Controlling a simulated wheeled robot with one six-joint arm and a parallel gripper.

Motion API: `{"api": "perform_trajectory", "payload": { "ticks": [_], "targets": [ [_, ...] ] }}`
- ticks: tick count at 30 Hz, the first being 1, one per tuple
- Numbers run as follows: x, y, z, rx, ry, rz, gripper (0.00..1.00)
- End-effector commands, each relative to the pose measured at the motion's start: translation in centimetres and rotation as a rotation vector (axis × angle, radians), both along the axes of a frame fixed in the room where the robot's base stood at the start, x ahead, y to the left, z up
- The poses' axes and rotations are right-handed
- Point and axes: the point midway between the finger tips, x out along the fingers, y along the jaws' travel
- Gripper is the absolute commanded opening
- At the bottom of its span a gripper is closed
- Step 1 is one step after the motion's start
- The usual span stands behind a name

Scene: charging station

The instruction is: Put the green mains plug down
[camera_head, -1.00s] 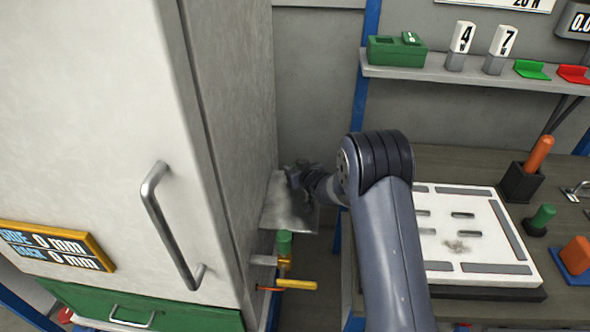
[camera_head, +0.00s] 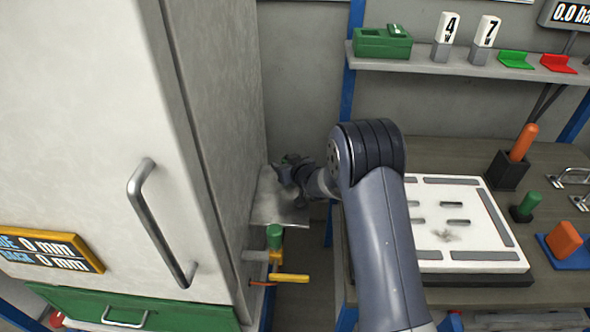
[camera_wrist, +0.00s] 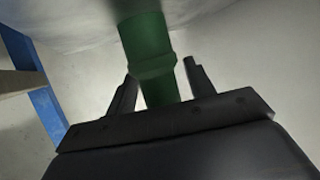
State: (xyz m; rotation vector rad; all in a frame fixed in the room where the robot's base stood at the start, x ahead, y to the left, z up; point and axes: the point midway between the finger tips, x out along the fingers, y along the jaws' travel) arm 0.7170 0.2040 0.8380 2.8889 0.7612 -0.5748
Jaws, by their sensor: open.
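My gripper (camera_head: 284,176) reaches to the side of the tall pale cabinet, above a grey metal plate (camera_head: 278,208) that juts from it. In the wrist view, the jaws (camera_wrist: 160,76) are open, one finger on each side of a green plug (camera_wrist: 152,48). The plug is a green cylinder with a thicker collar, and its far end runs up to a pale surface. In the head view, the plug is mostly hidden by the gripper; only a little dark green shows there. Whether a finger touches it I cannot tell.
Below the plate, a green-capped yellow fitting (camera_head: 275,238) and a yellow lever (camera_head: 290,278) stick out from the cabinet. The cabinet has a large handle (camera_head: 150,215). At right, a bench holds a white slotted board (camera_head: 455,268); a shelf (camera_head: 440,62) hangs above.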

Motion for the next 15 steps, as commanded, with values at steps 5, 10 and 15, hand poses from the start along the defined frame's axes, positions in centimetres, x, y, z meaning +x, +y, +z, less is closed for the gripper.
{"api": "perform_trajectory", "payload": {
  "ticks": [5, 10, 15],
  "targets": [
    [-2.4, -1.5, 1.2, 0.0, -0.001, -0.002, 0.51],
    [-5.0, -3.0, 2.4, 0.0, -0.002, -0.002, 0.51],
    [-7.2, -4.1, 3.5, -0.001, -0.002, -0.001, 0.51]
  ]
}}
